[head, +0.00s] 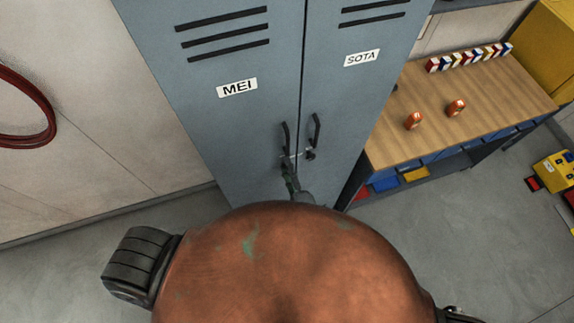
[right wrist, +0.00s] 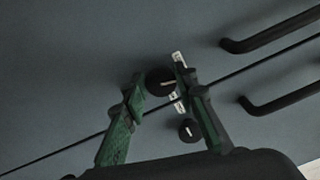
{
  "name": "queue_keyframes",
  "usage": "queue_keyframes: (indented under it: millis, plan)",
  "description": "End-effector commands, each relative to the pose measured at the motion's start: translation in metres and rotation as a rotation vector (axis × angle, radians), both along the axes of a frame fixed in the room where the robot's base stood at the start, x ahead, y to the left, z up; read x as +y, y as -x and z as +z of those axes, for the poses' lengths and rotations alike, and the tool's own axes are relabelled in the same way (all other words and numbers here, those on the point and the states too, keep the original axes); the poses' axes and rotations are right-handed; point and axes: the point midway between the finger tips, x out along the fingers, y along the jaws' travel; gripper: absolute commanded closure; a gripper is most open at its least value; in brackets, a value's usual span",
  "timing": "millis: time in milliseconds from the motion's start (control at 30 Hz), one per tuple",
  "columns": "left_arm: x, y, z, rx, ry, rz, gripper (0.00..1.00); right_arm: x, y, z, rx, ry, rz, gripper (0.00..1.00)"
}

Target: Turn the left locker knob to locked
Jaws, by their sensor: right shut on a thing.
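The left locker, labelled MEI (head: 237,105), is a blue-grey door with a black bar handle (head: 286,136). My right gripper (head: 290,178) is at this door, just below the handle, and hides its knob in the head view. In the right wrist view the left locker knob (right wrist: 161,82) is a round black disc with a pale pointer line. It sits between the two green-and-black fingers of my right gripper (right wrist: 158,78), which are shut on it. Small white labels (right wrist: 178,59) lie beside it, partly hidden by a finger. My left gripper does not show.
The right locker, labelled SOTA (head: 362,58), adjoins, with its own handle (head: 316,130) and black knob (right wrist: 189,131) close by. A wooden bench (head: 430,125) with orange cans stands to the right. A red hose (head: 45,110) hangs on the left wall.

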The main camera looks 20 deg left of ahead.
Motion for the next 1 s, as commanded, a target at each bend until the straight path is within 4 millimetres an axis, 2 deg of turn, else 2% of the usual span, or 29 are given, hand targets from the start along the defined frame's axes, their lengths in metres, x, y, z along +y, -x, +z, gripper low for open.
queue_keyframes:
  millis: [400,1000]
  plan:
    - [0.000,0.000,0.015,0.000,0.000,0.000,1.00,0.001,0.001,0.000,-0.117,0.173,0.002,0.98]
    - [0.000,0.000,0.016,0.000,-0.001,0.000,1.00,0.001,0.001,-0.001,-0.137,0.203,0.002,0.98]
